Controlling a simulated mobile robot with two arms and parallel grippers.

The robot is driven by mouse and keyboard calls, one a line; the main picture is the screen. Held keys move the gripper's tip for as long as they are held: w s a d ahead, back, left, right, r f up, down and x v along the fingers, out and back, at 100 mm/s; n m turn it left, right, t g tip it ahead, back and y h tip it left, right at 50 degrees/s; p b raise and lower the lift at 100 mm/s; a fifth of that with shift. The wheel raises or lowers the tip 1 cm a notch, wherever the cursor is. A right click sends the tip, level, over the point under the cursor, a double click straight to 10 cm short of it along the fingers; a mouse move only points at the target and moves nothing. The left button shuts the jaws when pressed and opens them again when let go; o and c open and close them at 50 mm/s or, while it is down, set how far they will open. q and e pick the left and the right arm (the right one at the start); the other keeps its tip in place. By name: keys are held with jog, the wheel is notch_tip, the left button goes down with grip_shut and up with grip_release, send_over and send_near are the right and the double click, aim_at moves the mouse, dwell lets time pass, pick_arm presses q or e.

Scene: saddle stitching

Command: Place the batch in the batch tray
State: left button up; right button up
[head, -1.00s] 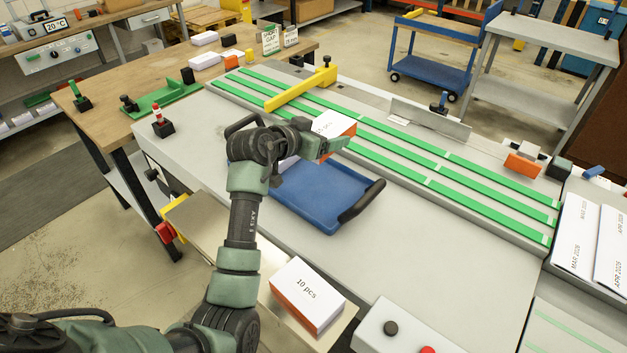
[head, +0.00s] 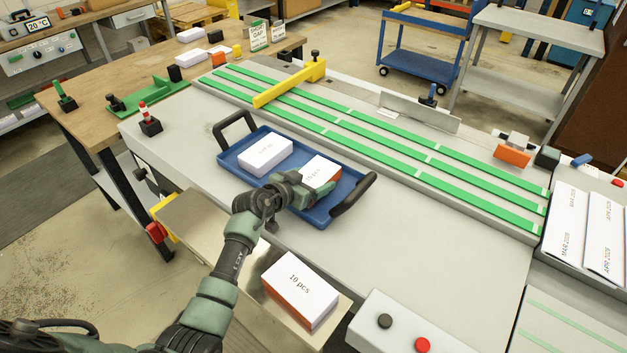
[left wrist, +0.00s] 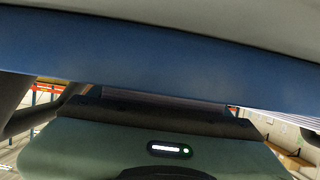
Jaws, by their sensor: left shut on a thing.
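The blue batch tray (head: 318,215) with black handles lies on the grey machine table. One white batch (head: 265,154) sits in its left part. My left gripper (head: 318,186) is over the right part of the tray, shut on a second white batch (head: 322,168) marked "15 pcs". That batch is low in the tray; I cannot tell whether it touches the tray floor. In the left wrist view the blue tray wall (left wrist: 160,60) fills the upper part, close to my gripper, and the batch is mostly hidden. My right gripper is not in view.
A "10 pcs" batch (head: 300,287) lies on a metal shelf at the front. Green-striped conveyor lanes (head: 400,150) run behind the tray, with a yellow bar (head: 290,84) across them. A control box (head: 405,330) with buttons stands at the front right. The table right of the tray is clear.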

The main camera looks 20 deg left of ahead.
pick_arm(q)
jog(key=shift+r, duration=0.1)
jog(key=o, duration=1.8)
jog(key=v, duration=1.2)
jog(key=shift+s+p, duration=0.1)
jog(key=shift+p, duration=0.2)
